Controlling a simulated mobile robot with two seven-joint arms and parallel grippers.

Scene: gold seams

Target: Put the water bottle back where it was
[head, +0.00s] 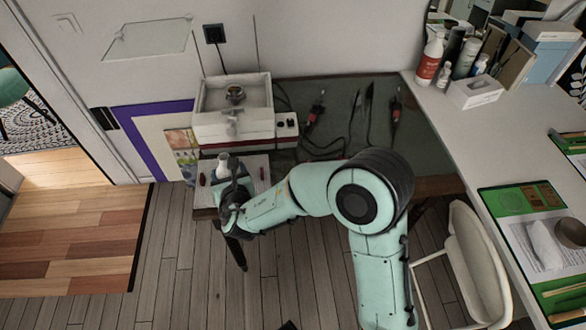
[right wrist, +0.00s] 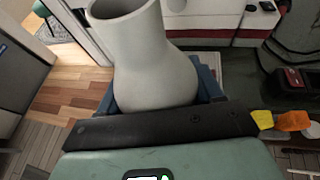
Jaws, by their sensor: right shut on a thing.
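My right gripper (head: 230,184) is shut on a pale grey-white bottle (head: 223,160) with a wide open mouth and a narrower neck. The bottle fills the upper middle of the right wrist view (right wrist: 150,50), roughly upright with a slight tilt. Its lower end is hidden by the gripper. In the head view the bottle is at or above the front left corner of the low workbench, beside a small light board (head: 258,174). I cannot tell whether it touches a surface. My left gripper is not in view.
A white box basin (head: 204,128) stands on the dark bench (head: 346,95) behind the gripper. Several corded tools (head: 311,120) lie to its right. A white desk (head: 468,133) with bottles, boxes and green mats runs along the right, with a white chair (head: 478,262). Floor at left is clear.

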